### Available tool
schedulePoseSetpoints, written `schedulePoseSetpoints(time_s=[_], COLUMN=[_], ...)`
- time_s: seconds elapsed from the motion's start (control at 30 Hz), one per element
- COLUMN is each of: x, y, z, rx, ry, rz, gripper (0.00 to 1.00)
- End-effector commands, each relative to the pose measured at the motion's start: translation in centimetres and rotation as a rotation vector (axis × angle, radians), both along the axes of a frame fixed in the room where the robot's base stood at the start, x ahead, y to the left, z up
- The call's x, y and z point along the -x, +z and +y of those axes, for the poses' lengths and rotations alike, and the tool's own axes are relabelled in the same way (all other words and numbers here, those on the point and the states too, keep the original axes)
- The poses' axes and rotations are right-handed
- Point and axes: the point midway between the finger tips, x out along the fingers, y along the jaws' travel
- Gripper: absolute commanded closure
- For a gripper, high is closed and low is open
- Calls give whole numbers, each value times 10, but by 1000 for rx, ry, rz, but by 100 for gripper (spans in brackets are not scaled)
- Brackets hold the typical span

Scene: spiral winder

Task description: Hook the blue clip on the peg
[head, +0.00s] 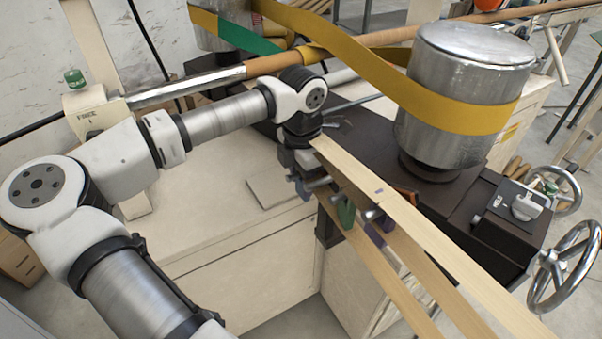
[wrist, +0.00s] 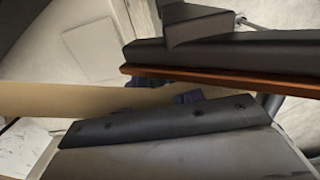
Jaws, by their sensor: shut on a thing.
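My gripper (head: 297,162) is at the left end of the wooden strips, beside the dark machine bed. In the wrist view, a small dark blue piece of the blue clip (wrist: 188,97) shows between my dark jaws (wrist: 185,95); the jaws hide most of it. In the head view, a bluish bit (head: 303,188) shows just under my gripper. Metal pegs stick out along the strip's near side, one close to my gripper (head: 320,183). A green clip (head: 345,212) and a purple clip (head: 379,222) hang at pegs further right.
Long pale wooden strips (head: 430,238) run to the lower right. A steel drum (head: 468,95) with a yellow belt (head: 375,72) stands behind them. Handwheels (head: 563,265) are at the right. A pale cabinet top (head: 215,215) lies below my arm, with free room above it.

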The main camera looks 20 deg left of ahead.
Motion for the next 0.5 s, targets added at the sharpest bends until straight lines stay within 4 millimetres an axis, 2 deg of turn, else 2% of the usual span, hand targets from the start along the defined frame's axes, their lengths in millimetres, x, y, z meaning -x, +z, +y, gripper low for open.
schedulePoseSetpoints(time_s=[0.37,0.4,0.5], x=[0,0,0], y=[-7,-5,-5], z=[1,1,1], rx=[0,0,0], ry=[0,0,0], rz=[0,0,0], gripper=[88,57,44])
